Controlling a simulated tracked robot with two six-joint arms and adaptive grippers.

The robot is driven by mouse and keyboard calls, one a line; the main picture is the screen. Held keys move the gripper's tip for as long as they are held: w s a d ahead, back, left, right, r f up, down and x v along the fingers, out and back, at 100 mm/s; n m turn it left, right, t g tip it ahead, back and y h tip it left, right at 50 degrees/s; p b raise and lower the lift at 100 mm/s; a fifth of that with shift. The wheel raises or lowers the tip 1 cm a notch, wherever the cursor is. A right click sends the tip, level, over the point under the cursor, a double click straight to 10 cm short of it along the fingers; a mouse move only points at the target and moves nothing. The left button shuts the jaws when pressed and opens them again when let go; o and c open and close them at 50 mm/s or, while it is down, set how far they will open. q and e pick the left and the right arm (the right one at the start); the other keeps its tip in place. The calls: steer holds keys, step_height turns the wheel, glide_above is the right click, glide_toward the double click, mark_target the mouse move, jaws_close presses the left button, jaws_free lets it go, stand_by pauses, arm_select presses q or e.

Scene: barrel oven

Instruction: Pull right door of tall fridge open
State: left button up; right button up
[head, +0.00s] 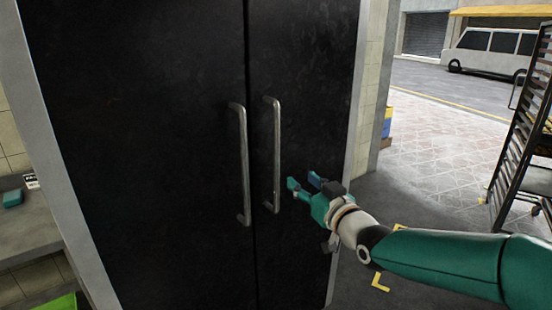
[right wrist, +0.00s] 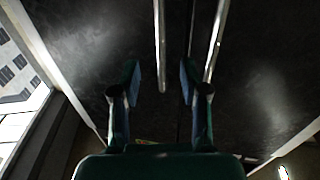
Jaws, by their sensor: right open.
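The tall fridge has two black doors, both shut. The right door (head: 315,80) has a vertical metal handle (head: 277,150), and the left door (head: 150,130) has a similar handle (head: 241,165) across the seam. My right gripper (head: 302,181) is open and empty, just right of the lower part of the right door's handle, apart from it in the head view. In the right wrist view the right door's handle (right wrist: 160,45) appears between the two open fingers (right wrist: 159,75); the left door's handle (right wrist: 215,40) lies outside them. My left gripper is not in view.
A counter (head: 35,235) with a small green item (head: 12,198) is at the left. A tall dark rack (head: 520,130) stands at the right. The paved floor (head: 440,150) between fridge and rack is open, with a van (head: 490,50) beyond.

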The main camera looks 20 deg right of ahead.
mark_target(277, 161)
steer(key=w+p, duration=0.1)
steer(key=w, duration=0.3)
steer(key=w+a+p, duration=0.1)
steer(key=w+p, duration=0.1)
steer(key=w, duration=0.2)
steer(key=w+a+p, duration=0.1)
steer(key=w, duration=0.4)
steer(key=shift+p, duration=0.3)
steer(key=shift+w+a, duration=0.1)
steer(key=shift+w, duration=0.5)
jaws_close()
steer(key=shift+a, duration=0.1)
